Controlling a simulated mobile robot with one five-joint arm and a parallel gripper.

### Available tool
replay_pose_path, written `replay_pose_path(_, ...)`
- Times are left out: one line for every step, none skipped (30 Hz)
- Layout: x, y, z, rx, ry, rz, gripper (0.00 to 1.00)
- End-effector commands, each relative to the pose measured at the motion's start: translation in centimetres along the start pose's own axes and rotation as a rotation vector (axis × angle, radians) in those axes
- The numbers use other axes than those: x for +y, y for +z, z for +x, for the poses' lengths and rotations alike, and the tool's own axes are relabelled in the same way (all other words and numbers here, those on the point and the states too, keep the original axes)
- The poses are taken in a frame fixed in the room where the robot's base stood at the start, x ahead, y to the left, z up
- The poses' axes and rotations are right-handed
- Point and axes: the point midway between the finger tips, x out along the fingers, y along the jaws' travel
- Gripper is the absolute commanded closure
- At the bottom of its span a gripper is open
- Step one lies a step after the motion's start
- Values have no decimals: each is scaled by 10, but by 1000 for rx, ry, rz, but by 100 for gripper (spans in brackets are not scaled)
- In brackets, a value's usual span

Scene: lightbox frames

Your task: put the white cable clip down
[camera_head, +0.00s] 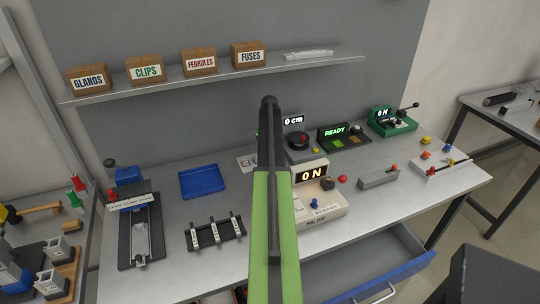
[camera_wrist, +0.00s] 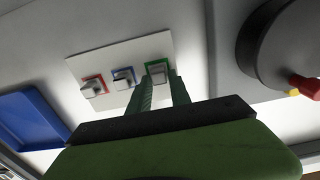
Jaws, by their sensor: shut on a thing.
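In the wrist view, my gripper (camera_wrist: 162,82) is shut on a small pale block, the white cable clip (camera_wrist: 158,69), which shows between the fingertips. The clip appears over the green-bordered square of a white card (camera_wrist: 120,52). I cannot tell whether it touches the card. Two similar grey-white pieces sit at the card's other squares, one at the red square (camera_wrist: 93,87) and one at the blue square (camera_wrist: 123,76). In the head view, my arm hides the gripper and most of the card (camera_head: 245,163).
A blue tray (camera_head: 202,182) lies left of the card. A round black device (camera_head: 299,142) stands close on its right, and a beige unit reading 0 N (camera_head: 318,205) stands nearer the front. A rack of clips (camera_head: 215,232) is at front left. An open drawer (camera_head: 375,270) juts out below.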

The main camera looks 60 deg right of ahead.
Motion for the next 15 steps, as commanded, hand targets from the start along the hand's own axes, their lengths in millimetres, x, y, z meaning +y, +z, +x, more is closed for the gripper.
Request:
replay_pose_path(0, 0, 2, 0, 0, 0, 100)
replay_pose_path(0, 0, 4, 0, 0, 0, 100)
replay_pose_path(0, 0, 5, 0, 0, 0, 100)
replay_pose_path(0, 0, 4, 0, 0, 0, 73)
replay_pose_path(0, 0, 3, 0, 0, 0, 69)
replay_pose_path(0, 0, 3, 0, 0, 0, 64)
replay_pose_path(0, 0, 3, 0, 0, -1, 60)
replay_pose_path(0, 0, 3, 0, 0, -1, 56)
replay_pose_path(0, 0, 3, 0, 0, -1, 54)
replay_pose_path(0, 0, 3, 0, 0, -1, 54)
replay_pose_path(1, 0, 3, 0, 0, -1, 54)
replay_pose_path(1, 0, 3, 0, 0, -1, 54)
replay_pose_path(1, 0, 3, 0, 0, -1, 54)
replay_pose_path(1, 0, 3, 0, 0, -1, 54)
replay_pose_path(1, 0, 3, 0, 0, -1, 54)
